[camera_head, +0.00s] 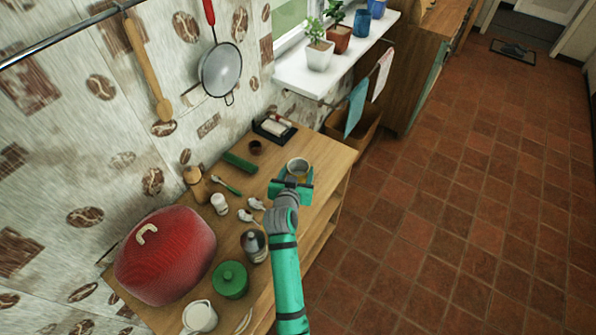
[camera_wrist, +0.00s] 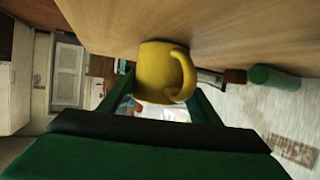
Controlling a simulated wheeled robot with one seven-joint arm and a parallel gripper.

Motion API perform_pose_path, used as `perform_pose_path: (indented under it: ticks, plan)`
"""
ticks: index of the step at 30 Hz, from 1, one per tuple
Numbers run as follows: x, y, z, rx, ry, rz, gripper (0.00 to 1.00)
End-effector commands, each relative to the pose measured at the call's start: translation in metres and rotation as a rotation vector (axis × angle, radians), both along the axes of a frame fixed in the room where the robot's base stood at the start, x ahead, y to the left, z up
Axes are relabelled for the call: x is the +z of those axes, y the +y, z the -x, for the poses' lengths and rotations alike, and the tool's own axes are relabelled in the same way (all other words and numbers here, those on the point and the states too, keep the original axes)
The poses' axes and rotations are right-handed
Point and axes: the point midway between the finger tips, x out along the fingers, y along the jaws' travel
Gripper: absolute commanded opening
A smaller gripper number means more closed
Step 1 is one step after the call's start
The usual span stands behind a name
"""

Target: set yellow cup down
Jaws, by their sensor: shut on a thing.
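The yellow cup (camera_wrist: 160,72) is between my gripper's fingers in the wrist view, with its handle toward the right of the picture. In the head view the cup (camera_head: 299,168) shows at the far right end of the wooden counter (camera_head: 325,150), its rim visible and its lower part partly hidden by my gripper. My gripper (camera_head: 291,186) is shut on the cup. The cup is at or very near the wooden surface; I cannot tell whether its base touches.
A green block (camera_head: 240,162), a small brown cup (camera_head: 256,147) and a black tray (camera_head: 274,128) lie left of and behind the cup. Spoons, a white shaker (camera_head: 219,203), a green pot (camera_head: 230,280) and a red covered thing (camera_head: 166,254) stand nearer. The counter's right edge is close.

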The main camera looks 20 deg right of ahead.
Motion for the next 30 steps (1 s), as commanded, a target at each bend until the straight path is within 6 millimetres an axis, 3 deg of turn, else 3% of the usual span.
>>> perform_pose_path:
  ticks: [9, 10, 12, 23, 30]
  plan:
    - [-0.002, 0.000, 0.000, 0.000, -0.001, 0.000, 0.28]
    - [-0.002, 0.000, 0.000, 0.000, 0.000, 0.000, 0.64]
    - [-0.002, 0.000, 0.000, 0.000, 0.000, 0.000, 0.75]
    - [0.002, 0.000, 0.000, 0.000, -0.001, 0.000, 0.75]
    - [0.014, 0.017, 0.030, 0.001, 0.001, 0.000, 0.75]
